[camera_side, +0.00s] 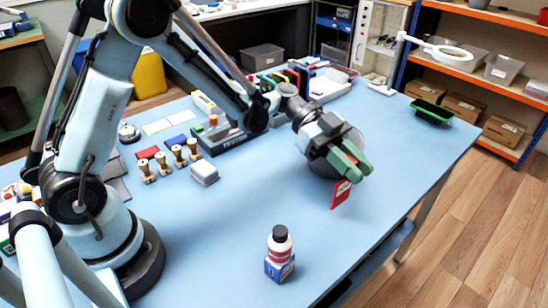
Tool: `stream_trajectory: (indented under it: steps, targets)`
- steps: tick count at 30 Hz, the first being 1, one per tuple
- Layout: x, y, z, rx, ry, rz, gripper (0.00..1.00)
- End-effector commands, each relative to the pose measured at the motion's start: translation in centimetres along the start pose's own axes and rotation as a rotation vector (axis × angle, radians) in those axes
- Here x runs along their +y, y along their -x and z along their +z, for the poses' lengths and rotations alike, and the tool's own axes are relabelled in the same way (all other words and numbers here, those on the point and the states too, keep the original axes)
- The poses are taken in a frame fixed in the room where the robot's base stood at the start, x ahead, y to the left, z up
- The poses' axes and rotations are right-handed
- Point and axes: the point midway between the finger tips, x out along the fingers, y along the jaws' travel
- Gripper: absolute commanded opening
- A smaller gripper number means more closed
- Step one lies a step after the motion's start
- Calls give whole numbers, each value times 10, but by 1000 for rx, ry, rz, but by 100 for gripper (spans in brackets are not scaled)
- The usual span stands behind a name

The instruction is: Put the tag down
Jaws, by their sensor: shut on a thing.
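My gripper (350,163), with green fingers, is shut on a red tag (341,193). The tag hangs below the fingertips and has a pale patch near its top. It appears to be held above the right part of the blue table (240,230); how far above the surface I cannot tell. The fingers cover the tag's upper end.
A green tray (432,112) lies at the far right. The table's right front is clear.

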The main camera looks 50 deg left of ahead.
Motion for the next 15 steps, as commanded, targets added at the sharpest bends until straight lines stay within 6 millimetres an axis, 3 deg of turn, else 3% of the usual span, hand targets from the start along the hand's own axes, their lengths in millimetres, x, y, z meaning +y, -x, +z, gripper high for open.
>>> stream_trajectory:
  steps: [6,15]
  targets:
    - [0,-8,26,0,0,0,0]
    - [0,-9,29,0,1,0,0]
